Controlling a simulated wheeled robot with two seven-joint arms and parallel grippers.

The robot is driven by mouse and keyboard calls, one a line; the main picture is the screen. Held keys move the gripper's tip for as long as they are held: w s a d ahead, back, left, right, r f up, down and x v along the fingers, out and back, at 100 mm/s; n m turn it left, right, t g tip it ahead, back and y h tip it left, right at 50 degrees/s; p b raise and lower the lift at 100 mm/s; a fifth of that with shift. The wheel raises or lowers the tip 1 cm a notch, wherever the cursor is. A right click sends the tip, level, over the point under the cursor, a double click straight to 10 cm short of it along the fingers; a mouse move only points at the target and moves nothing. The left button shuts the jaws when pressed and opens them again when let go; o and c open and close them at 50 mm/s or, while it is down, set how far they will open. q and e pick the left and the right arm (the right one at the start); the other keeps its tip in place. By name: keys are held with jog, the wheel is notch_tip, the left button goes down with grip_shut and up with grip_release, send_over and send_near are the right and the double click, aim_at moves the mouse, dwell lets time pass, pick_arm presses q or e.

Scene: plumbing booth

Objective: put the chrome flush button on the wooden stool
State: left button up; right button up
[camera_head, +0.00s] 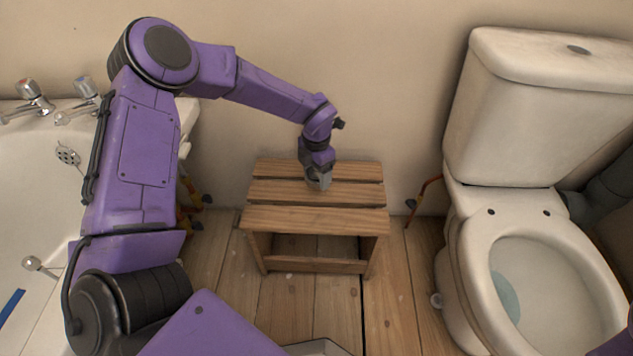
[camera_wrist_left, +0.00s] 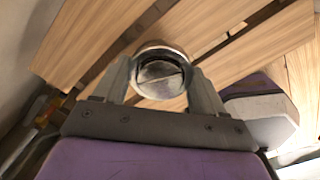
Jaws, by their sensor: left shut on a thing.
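The wooden stool (camera_head: 315,219) stands against the wall in the middle of the head view, with a slatted top. Its slats (camera_wrist_left: 220,62) also fill much of the left wrist view. My left gripper (camera_head: 318,184) reaches down over the rear part of the stool top. In the left wrist view my left gripper (camera_wrist_left: 160,80) is shut on the round chrome flush button (camera_wrist_left: 159,72), which sits between its two fingers. The button is hidden by the gripper in the head view. I cannot tell whether the button touches the slats. My right gripper is not in view.
A white toilet (camera_head: 540,85) with an open bowl stands to the right of the stool. A white basin or bath with chrome taps (camera_head: 36,97) is at the left. Hoses with red and yellow parts run beside the stool. The front of the stool top is clear.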

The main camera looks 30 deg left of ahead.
pick_arm(q)
notch_tip(320, 180, down, 3)
jog(key=shift+r+b, duration=0.15)
jog(key=shift+b, duration=0.15)
jog(key=shift+r, duration=0.15)
jog(key=o, duration=1.2)
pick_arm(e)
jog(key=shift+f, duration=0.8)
pick_arm(q)
notch_tip(320, 180, up, 12)
jog(key=p, duration=0.5)
jog(key=shift+s, duration=0.1)
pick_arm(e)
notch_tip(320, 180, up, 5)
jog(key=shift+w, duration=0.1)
